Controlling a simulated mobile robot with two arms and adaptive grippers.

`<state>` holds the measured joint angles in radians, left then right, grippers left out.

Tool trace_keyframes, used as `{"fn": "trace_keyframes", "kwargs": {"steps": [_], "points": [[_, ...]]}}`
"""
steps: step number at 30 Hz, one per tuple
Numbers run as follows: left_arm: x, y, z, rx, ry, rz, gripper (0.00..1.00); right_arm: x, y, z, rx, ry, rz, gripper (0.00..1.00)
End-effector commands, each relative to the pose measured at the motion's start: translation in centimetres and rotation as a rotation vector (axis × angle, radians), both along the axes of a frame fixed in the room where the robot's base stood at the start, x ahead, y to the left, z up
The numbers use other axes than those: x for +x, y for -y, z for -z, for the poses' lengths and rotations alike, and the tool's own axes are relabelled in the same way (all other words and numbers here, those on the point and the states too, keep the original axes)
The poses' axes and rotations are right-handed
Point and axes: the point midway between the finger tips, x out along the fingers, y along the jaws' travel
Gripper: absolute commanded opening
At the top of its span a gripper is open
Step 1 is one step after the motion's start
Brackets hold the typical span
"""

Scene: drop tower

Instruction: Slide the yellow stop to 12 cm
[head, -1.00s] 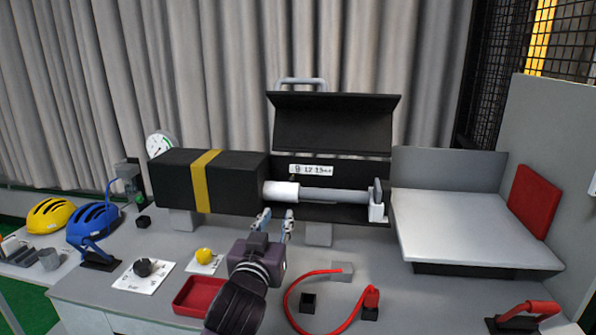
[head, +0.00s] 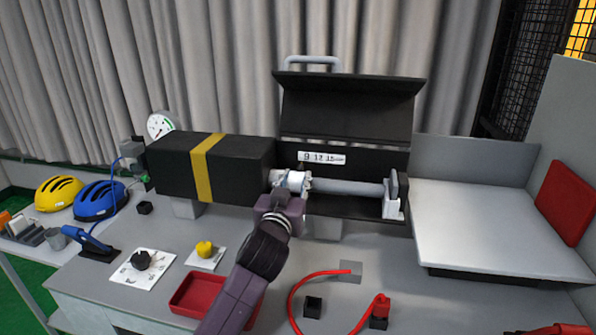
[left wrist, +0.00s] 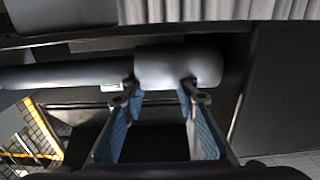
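A white sleeve (head: 293,177) sits at the left end of a pale rod (head: 345,187) in the open black housing, close to the black box (head: 237,165). A white scale (head: 321,158) marked 9, 12 and 15 cm is above the rod. No yellow stop shows on the rod; a yellow band (head: 206,168) wraps the black box. My left gripper (head: 291,182) is at the sleeve, fingers apart. In the left wrist view the left gripper (left wrist: 160,88) has its fingertips at the near side of the sleeve (left wrist: 165,68), one at its left end. My right gripper is not in view.
A raised black lid (head: 348,105) stands over the housing. A white block (head: 393,205) is at the rod's right end. A yellow knob (head: 204,249), a black dial (head: 141,260), a red tray (head: 199,295) and a red cable (head: 291,303) lie in front. A pale platform (head: 500,225) is at right.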

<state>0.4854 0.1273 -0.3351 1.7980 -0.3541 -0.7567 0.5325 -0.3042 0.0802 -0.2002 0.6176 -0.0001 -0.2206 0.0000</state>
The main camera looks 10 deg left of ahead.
Motion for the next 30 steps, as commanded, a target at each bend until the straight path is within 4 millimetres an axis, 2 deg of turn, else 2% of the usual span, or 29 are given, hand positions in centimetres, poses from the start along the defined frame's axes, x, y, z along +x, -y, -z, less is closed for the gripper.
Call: {"fn": "trace_keyframes", "kwargs": {"steps": [6,17,25,30], "points": [[1.8,0.0,-0.1,0.000,0.000,0.000,0.28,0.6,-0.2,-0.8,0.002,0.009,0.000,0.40],[2.2,0.0,0.0,-0.001,0.000,0.000,0.28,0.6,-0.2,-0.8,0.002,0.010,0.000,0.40],[2.2,0.0,0.0,-0.001,0.000,0.000,0.00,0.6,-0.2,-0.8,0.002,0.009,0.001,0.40],[2.2,0.0,0.0,-0.001,0.000,0.000,0.00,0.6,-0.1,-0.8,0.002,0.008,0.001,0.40]]}}
